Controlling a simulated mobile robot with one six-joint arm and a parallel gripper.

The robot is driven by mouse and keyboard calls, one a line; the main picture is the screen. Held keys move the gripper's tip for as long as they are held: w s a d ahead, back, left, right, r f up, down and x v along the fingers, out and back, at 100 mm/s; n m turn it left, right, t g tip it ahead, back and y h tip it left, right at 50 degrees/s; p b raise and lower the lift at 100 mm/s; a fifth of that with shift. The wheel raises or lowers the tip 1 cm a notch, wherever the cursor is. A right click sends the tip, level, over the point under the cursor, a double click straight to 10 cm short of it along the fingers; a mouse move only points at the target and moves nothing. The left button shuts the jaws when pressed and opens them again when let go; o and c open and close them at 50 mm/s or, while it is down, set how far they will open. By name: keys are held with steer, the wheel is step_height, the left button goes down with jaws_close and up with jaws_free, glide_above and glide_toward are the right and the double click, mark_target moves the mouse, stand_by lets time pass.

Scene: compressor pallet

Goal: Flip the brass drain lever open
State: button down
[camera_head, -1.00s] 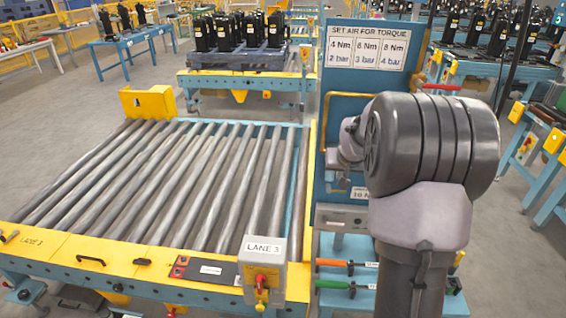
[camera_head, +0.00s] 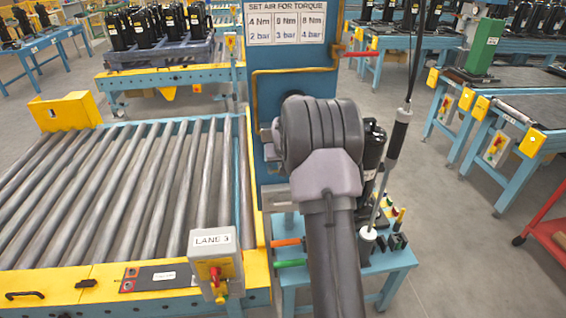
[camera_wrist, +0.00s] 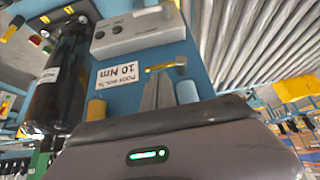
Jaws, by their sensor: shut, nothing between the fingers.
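In the wrist view the brass drain lever (camera_wrist: 163,67) is a short yellow bar against the blue panel (camera_wrist: 205,70). It lies nearly crosswise in the picture, with a grey piece at its right end. My gripper (camera_wrist: 159,76) shows as a narrow grey wedge, its fingers shut with nothing between them. Its tips are just below the lever in the picture; I cannot tell whether they touch it. In the head view my own arm hides the gripper and lever.
A dark compressor (camera_wrist: 60,85) stands left in the wrist view. The roller conveyor (camera_head: 120,190) fills the head view's left. Open floor (camera_head: 450,235) lies right.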

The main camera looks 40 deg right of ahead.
steer(key=shift+w+d+f, duration=0.15)
steer(key=shift+w+f, duration=0.15)
steer(key=shift+f, duration=0.15)
steer(key=shift+s+d+f+b, duration=0.15)
steer(key=shift+f+b, duration=0.1)
steer(key=shift+b, duration=0.05)
steer(key=shift+r, duration=0.1)
